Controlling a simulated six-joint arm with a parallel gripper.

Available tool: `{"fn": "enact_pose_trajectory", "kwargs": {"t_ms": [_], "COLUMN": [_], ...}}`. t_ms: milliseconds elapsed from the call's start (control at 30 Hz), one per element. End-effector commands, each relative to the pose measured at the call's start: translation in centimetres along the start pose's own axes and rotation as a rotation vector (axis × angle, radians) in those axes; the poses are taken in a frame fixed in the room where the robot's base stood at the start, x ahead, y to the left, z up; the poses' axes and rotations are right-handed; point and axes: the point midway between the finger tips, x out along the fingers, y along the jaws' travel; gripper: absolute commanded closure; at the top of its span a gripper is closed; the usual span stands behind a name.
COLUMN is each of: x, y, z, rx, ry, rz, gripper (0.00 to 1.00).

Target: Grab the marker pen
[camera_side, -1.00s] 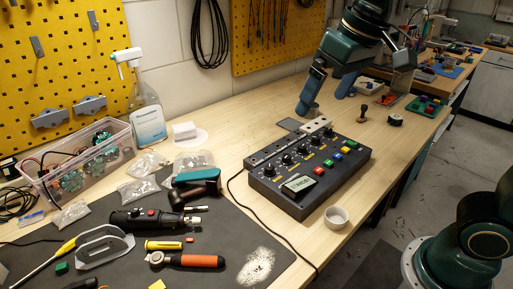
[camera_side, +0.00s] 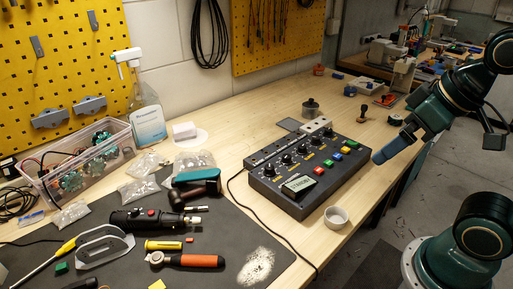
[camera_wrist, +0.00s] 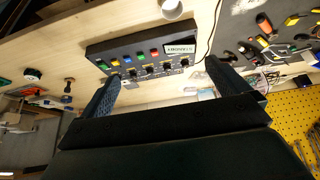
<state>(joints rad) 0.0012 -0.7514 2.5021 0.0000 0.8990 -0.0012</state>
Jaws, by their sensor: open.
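I cannot pick out a marker pen with certainty. A short yellow cylinder (camera_side: 163,245) lies on the dark mat at the front left, among tools; it could be a pen or a tool handle. My gripper (camera_side: 381,157) is in the air right of the black control box (camera_side: 310,170), far from that cylinder. In the wrist view my gripper (camera_wrist: 162,70) shows two blue fingers spread apart with nothing held between them. The control box (camera_wrist: 140,58) shows beyond the fingers, and the mat (camera_wrist: 240,35) with small tools is at the upper right.
A white cup (camera_side: 336,217) stands before the control box, and a dark round pot (camera_side: 311,107) behind it. An orange-handled tool (camera_side: 190,261) and a black tool (camera_side: 150,219) lie near the yellow cylinder. A clear bin (camera_side: 80,165) stands at left.

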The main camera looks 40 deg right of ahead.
Motion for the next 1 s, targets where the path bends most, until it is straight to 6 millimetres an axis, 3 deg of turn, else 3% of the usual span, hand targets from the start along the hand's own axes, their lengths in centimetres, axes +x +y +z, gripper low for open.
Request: {"fn": "enact_pose_trajectory", "kwargs": {"t_ms": [367, 567, 767, 1000], "x": [0.0, -0.2, -0.5, 0.0], "y": [0.0, -0.4, -1.6, -4.2], "z": [-0.1, -1.4, -4.6, -9.7], "rx": [-0.004, -0.068, -0.240, -0.532], "ry": [-0.001, -0.015, -0.050, -0.101], "rz": [-0.001, -0.011, -0.038, -0.089], "gripper": [0.05, 0.05, 0.05, 0.05]}}
